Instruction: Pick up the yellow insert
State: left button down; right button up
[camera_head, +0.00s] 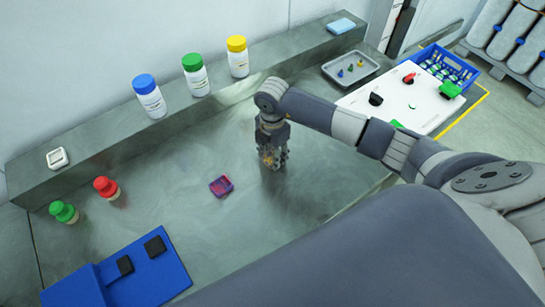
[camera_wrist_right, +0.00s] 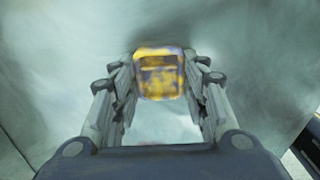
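The yellow insert (camera_wrist_right: 160,75) sits between the fingertips of my right gripper (camera_wrist_right: 161,68) in the right wrist view. Both fingers lie close against its sides, and its faces look blurred with dark marks. In the head view my right gripper (camera_head: 271,160) points down at the middle of the grey worktop, with a bit of yellow showing between its fingers. The fingers hide most of the insert there. I cannot tell whether the insert is touching the worktop. My left gripper is not in view.
A red-purple insert (camera_head: 221,186) lies left of the gripper. A blue holder (camera_head: 150,285) with black pads is at front left. Red-capped (camera_head: 106,188) and green-capped (camera_head: 64,212) bottles stand at left. Several bottles line the back ledge. A grey tray (camera_head: 335,81) and white panel (camera_head: 430,110) are at right.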

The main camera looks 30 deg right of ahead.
dwell(0.3)
jog(key=shift+r+b, duration=0.45)
jog(key=shift+r, duration=0.2)
jog(key=shift+s+r+b, duration=0.2)
jog(key=shift+r+b, duration=0.15)
jog(key=shift+r, duration=0.15)
jog(key=shift+s+r+b, duration=0.2)
jog(key=shift+r+b, duration=0.1)
jog(key=shift+r, duration=0.15)
jog(key=s+b, duration=0.1)
jog(key=s, duration=0.3)
jog(key=s+r+b, duration=0.1)
jog(key=s, duration=0.4)
jog(key=s+b, duration=0.1)
jog(key=s, duration=0.3)
jog(key=shift+s+a+r+b, duration=0.2)
jog(key=shift+s+a+b, duration=0.15)
jog(key=shift+a+b, duration=0.05)
jog(key=shift+s+r, duration=0.15)
jog(key=shift+s, duration=0.6)
jog(key=shift+a, duration=0.1)
